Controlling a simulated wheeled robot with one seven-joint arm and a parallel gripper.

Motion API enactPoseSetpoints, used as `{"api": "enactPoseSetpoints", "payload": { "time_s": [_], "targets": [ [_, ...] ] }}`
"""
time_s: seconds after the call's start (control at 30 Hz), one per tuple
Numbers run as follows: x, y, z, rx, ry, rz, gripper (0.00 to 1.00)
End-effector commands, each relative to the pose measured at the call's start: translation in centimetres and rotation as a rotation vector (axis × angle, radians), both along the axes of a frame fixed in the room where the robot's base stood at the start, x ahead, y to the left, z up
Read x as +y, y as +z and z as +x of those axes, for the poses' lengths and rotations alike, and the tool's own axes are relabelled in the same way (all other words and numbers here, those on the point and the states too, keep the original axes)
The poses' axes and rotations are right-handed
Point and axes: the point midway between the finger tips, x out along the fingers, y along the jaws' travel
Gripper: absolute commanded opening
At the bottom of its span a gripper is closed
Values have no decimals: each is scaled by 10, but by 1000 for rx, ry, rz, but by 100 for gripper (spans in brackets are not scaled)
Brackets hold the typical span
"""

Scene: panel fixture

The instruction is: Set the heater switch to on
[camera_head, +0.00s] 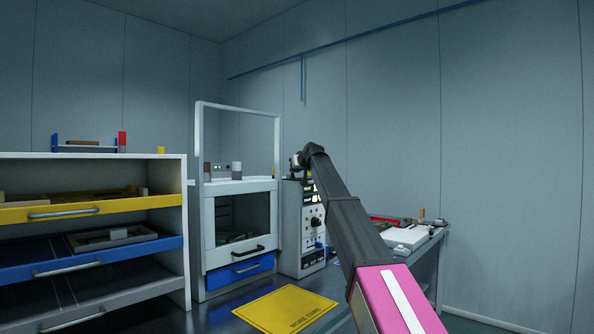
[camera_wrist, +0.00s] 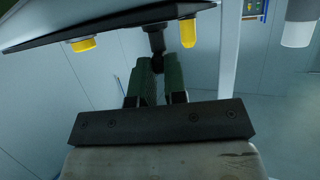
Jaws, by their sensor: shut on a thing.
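The white instrument panel (camera_head: 314,232) stands right of the glass-fronted cabinet in the head view, with lit displays and dark knobs. My gripper (camera_head: 299,158) is at the top of this panel, small and partly hidden by its own wrist. In the wrist view, the two dark green fingers of my gripper (camera_wrist: 158,66) are closed around the lower end of a black switch lever (camera_wrist: 156,40). The lever hangs from a dark plate (camera_wrist: 120,24). Labels on the plate cannot be read.
A white-framed cabinet (camera_head: 200,240) with a raised sash stands left of the panel. Open drawers (camera_head: 95,258) stick out at far left. A yellow mat (camera_head: 286,309) lies in front. A side table (camera_head: 432,250) with items stands right. A grey-white cylinder (camera_wrist: 297,34) is near the gripper.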

Motion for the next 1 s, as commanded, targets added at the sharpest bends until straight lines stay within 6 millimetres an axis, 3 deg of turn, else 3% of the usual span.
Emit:
{"api": "enactPoseSetpoints", "payload": {
  "time_s": [0.5,1.0],
  "targets": [
    [14,1,-4,-2,-401,-1,0],
    [18,1,-4,0,-546,1,0]
  ]
}}
